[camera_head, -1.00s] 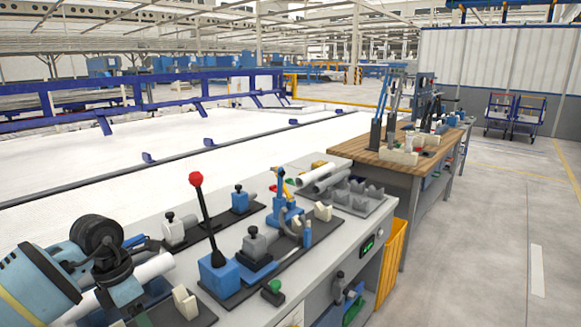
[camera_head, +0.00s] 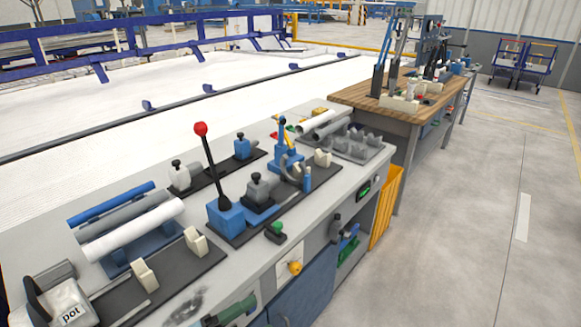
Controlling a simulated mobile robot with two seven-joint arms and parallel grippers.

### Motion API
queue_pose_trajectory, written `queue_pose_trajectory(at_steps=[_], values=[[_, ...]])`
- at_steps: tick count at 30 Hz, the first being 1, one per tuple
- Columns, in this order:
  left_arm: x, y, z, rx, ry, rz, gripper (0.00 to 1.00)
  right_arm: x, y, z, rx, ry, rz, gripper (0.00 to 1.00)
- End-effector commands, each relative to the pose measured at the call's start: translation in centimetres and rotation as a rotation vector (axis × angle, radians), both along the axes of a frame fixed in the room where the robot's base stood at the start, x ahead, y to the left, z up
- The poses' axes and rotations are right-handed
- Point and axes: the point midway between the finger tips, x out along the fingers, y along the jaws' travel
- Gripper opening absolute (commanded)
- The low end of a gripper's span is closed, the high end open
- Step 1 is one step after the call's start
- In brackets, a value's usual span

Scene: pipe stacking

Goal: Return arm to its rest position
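Neither of my grippers shows in the head view, and no arm of mine can be made out over the grey workbench (camera_head: 330,212). Pipes lie side by side on a holder at the bench's left: a blue pipe (camera_head: 110,203), a grey pipe (camera_head: 125,217) and a white pipe (camera_head: 132,230). More light pipes (camera_head: 325,124) lie at the bench's far right end, beside a grey rack with upright prongs (camera_head: 357,141).
A blue lever press with a red knob (camera_head: 201,129) stands mid-bench, near several clamps. A wooden-topped table (camera_head: 352,94) stands beyond an orange bin (camera_head: 386,205). The right floor is clear.

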Motion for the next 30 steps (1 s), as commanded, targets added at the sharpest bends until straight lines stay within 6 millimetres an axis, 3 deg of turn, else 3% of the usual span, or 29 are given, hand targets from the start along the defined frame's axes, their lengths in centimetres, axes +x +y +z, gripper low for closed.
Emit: queue_pose_trajectory(at_steps=[8,11,18,21,24,30], values=[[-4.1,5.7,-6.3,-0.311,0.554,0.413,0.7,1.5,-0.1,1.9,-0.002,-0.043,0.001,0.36],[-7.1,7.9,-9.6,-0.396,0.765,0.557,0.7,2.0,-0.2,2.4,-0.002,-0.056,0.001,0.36],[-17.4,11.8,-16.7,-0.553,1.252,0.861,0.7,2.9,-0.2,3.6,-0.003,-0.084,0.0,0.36],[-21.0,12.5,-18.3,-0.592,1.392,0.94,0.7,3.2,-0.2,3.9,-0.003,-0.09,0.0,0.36],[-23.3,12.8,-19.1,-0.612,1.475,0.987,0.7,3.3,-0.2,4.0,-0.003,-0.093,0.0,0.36],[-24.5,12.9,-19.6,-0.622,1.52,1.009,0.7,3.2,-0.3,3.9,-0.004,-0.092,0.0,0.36]])
